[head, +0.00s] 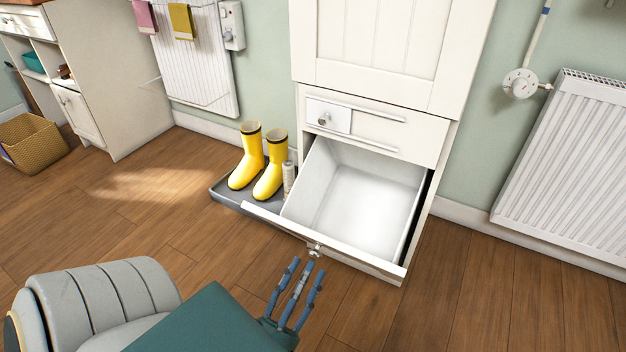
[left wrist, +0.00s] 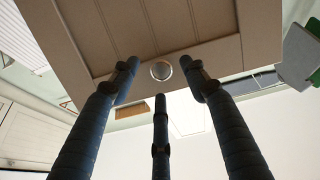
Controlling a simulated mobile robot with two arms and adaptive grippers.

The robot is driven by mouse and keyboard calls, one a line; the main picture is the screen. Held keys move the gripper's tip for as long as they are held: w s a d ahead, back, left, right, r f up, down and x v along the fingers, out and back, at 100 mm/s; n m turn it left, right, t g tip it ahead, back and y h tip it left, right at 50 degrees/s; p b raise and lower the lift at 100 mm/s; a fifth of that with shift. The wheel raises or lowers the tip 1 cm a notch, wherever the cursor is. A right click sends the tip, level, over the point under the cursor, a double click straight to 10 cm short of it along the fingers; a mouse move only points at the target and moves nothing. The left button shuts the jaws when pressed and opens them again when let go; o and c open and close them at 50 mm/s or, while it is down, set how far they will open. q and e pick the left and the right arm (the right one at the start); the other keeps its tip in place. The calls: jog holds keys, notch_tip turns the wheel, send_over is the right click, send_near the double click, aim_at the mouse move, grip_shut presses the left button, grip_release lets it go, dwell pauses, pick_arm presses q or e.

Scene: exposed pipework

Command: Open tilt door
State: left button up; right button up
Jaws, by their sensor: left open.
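The tilt door (head: 384,267) at the bottom of the tall white cabinet stands out from its frame, and its empty white inside shows from above. Its round metal knob (head: 316,249) is on the front, near the top edge. My left gripper (head: 308,268) has three blue fingers, open and empty, just in front of the knob. In the left wrist view the door's panelled front (left wrist: 150,30) is ahead, with the knob (left wrist: 161,70) between the upper fingertips; I cannot tell whether they touch it. My right gripper is not in view.
Yellow boots (head: 262,165) and a bottle (head: 289,178) stand on a grey tray (head: 222,192) left of the door. A radiator (head: 568,165) is at right, a wicker basket (head: 32,142) at far left. The wooden floor in front is clear.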

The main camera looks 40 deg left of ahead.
pick_arm(q)
jog(key=v, duration=0.7)
jog(key=shift+s, duration=0.25)
jog(key=shift+d+f, duration=0.1)
jog(key=shift+f, duration=0.05)
